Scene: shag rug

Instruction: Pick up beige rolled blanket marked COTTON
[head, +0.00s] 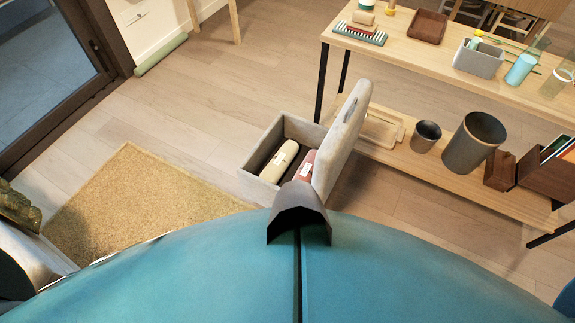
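A beige rolled blanket (279,161) with a small white label lies inside an open grey storage box (262,194) on the floor ahead. The lettering on the label is too small to read. A reddish-pink roll (304,167) with a white label lies beside it on the right, partly hidden by the box's raised lid (343,139). Neither of my grippers shows in the head view. My own teal body fills the bottom of the picture.
A shaggy tan rug (140,205) lies left of the box. A wooden table (420,55) with a lower shelf (400,163) holding bins stands right of the box. A green roll (161,54) lies along the wall. Wooden floor behind the box is clear.

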